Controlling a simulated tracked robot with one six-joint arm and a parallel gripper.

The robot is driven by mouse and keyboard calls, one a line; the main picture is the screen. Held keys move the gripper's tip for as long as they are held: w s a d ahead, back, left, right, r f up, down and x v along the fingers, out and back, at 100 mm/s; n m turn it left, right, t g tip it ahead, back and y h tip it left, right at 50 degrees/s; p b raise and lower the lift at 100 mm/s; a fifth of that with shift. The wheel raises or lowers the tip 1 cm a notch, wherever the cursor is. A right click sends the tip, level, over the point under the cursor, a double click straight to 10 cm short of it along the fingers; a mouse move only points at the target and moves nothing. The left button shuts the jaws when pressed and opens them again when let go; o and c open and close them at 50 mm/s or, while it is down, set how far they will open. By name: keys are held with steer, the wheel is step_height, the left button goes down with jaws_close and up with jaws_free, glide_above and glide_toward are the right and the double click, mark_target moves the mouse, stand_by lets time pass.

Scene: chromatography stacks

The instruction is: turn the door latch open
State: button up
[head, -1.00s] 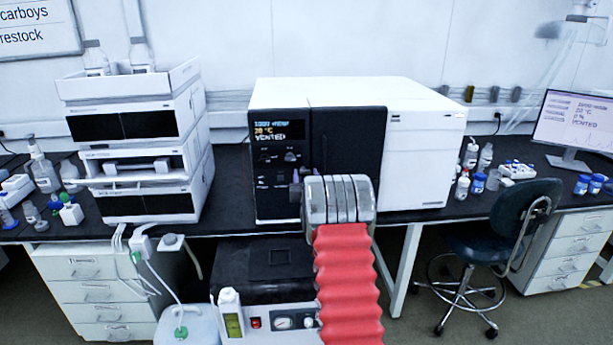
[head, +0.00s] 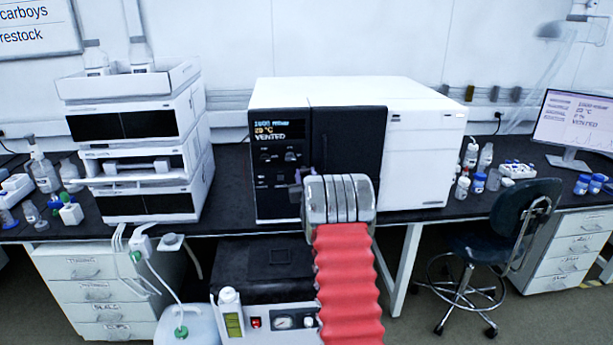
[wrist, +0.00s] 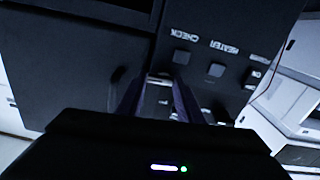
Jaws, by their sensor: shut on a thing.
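The white instrument (head: 425,150) on the bench has a black front, with a display and buttons (head: 280,155) on the left and a plain dark door (head: 345,140) on the right. The door looks closed. My gripper (head: 297,190) is at the lower part of this front, partly covered by my arm. In the wrist view my gripper (wrist: 159,90) has its two dark fingers close together against the front. They are shut on the latch, a small piece with a pale edge (wrist: 160,76). Most of the latch is hidden by the fingers, so its angle is unclear.
Buttons marked CHECK (wrist: 181,57) and HEATER (wrist: 216,69) are close to the fingers. A white stacked unit (head: 140,150) stands to the left. A monitor (head: 578,120), bottles and a chair (head: 510,225) are to the right. A pump cart (head: 265,320) stands below the bench.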

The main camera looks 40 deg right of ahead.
steer(key=n, duration=0.3)
steer(key=shift+n, duration=0.4)
steer(key=n, duration=0.4)
steer(key=shift+a+r+n, duration=0.1)
steer(key=shift+n, duration=0.2)
steer(key=n, duration=0.4)
steer(key=shift+w+a+n, duration=0.1)
steer(key=shift+n, duration=0.2)
steer(key=shift+a+n, duration=0.15)
steer(key=shift+n, duration=1.85)
steer(key=o, duration=1.1)
steer(key=shift+r, duration=0.1)
